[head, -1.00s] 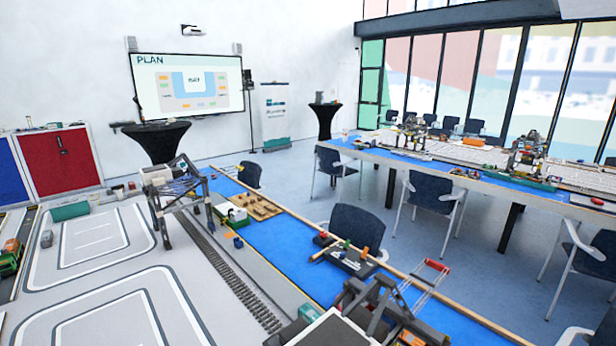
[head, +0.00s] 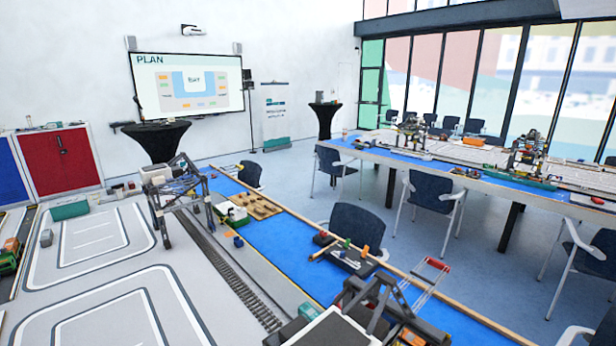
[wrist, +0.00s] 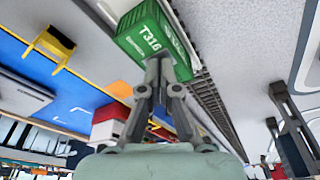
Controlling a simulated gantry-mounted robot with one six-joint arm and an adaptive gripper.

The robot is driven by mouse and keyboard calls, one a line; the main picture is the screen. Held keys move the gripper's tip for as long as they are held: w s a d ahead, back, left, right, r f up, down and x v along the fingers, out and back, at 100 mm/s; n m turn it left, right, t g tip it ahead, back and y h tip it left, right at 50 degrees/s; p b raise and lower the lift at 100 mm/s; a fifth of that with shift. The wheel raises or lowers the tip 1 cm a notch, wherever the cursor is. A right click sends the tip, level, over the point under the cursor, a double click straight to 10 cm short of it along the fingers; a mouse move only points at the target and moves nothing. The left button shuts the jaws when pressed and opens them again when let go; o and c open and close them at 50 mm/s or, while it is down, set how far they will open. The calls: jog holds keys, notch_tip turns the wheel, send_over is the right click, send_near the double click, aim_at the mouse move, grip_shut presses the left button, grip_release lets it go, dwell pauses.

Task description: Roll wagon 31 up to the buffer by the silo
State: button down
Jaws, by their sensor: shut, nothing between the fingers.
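In the wrist view a green box-shaped wagon body (wrist: 150,32) has white lettering that starts with "T31"; the rest is hard to read. It is beside a rail track (wrist: 206,92). My gripper (wrist: 160,64) is shut and empty, its fingertips at the near end of the green body; I cannot tell whether they touch it. In the head view the track (head: 228,270) runs along the grey layout, left of the blue strip. My gripper cannot be made out there. I cannot pick out the silo or the buffer with certainty in either view.
A gantry crane model (head: 180,200) straddles the track's far end. A dark grey frame (head: 372,305) stands at the lower right. A green and white block (head: 232,213) and a wooden tray (head: 258,207) lie along the blue strip (head: 285,255). A yellow bracket (wrist: 50,45) shows in the wrist view.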

jog(key=shift+f, duration=0.15)
jog(key=shift+s+d, duration=0.1)
jog(key=shift+s+d, duration=2.35)
jog(key=shift+s, duration=0.25)
jog(key=shift+s+d+f+b, duration=0.1)
jog(key=shift+s+d+b, duration=0.9)
jog(key=shift+s+d, duration=1.5)
jog(key=shift+s+d+b, duration=0.95)
jog(key=shift+s+d, duration=1.25)
jog(key=shift+s, duration=0.5)
jog(key=s+d+b, duration=0.1)
jog(key=s, duration=0.1)
jog(key=s+d+b, duration=0.1)
jog(key=d+b, duration=0.1)
jog(key=shift+s+d, duration=0.2)
jog(key=shift+s, duration=0.2)
jog(key=shift+r, duration=0.2)
